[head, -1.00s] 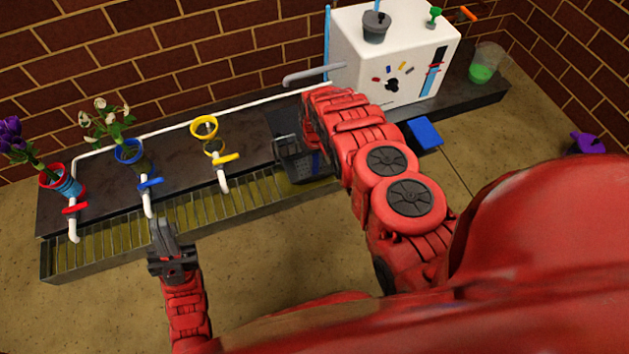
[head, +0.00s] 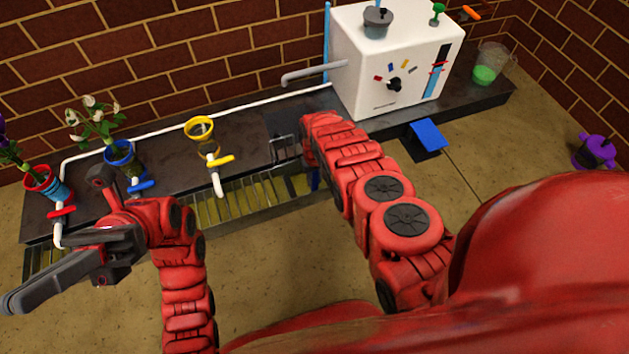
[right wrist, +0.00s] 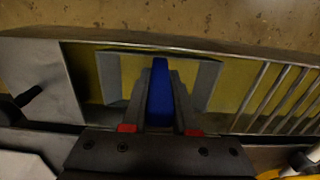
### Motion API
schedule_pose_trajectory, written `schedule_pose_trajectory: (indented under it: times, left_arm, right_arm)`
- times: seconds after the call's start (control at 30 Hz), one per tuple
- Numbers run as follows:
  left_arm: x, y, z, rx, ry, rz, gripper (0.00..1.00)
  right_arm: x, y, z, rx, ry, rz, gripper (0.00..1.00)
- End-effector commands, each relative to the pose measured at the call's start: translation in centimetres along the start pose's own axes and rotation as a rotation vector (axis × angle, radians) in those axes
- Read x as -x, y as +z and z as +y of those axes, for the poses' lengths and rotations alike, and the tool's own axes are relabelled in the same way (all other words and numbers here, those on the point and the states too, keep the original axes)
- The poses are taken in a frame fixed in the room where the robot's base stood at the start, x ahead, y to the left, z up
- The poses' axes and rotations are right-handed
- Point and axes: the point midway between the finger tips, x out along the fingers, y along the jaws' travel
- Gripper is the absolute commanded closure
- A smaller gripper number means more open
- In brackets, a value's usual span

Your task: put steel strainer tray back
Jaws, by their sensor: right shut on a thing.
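The steel strainer tray (right wrist: 206,82) shows in the right wrist view as grey plates on either side of a blue grip (right wrist: 160,92). My right gripper (right wrist: 160,80) is shut on this blue grip. The tray is at the slatless opening in the drain trough, with the yellowish floor around it. Whether it rests on the bottom, I cannot tell. In the head view my right arm hides most of the tray; a bit of blue (head: 313,178) shows beside it. My left gripper (head: 55,240) is open and empty, in front of the trough's left part.
The slatted trough (head: 235,203) runs along the counter front. Red (head: 60,211), blue (head: 140,186) and yellow (head: 220,160) taps overhang it, with cups behind. A white dispenser box (head: 392,60) stands at right.

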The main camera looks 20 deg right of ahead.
Motion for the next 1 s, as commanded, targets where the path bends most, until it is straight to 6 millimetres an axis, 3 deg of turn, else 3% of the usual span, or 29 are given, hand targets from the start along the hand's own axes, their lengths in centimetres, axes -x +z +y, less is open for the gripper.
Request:
schedule_pose_trajectory:
  times: [0.73,0.77,0.8,0.9,1.0]
  left_arm:
    - [-1.6,-1.2,-0.8,0.017,-0.059,0.106,1.00]
    - [-1.6,-1.2,-0.8,0.017,-0.060,0.107,1.00]
    - [-1.6,-1.2,-0.8,0.017,-0.059,0.105,1.00]
    - [-1.6,-1.2,-0.8,0.017,-0.058,0.104,1.00]
    - [-1.6,-1.2,-0.8,0.016,-0.058,0.104,1.00]
  right_arm:
    - [-0.6,0.0,0.0,0.000,0.000,0.000,1.00]
    - [-0.5,0.0,0.0,0.000,0.000,0.001,0.69]
    - [-0.5,0.0,0.0,0.000,0.000,0.000,0.62]
    - [-0.5,0.0,0.0,0.000,0.000,0.000,0.44]
    - [-0.5,0.0,0.0,0.000,0.000,0.000,0.43]
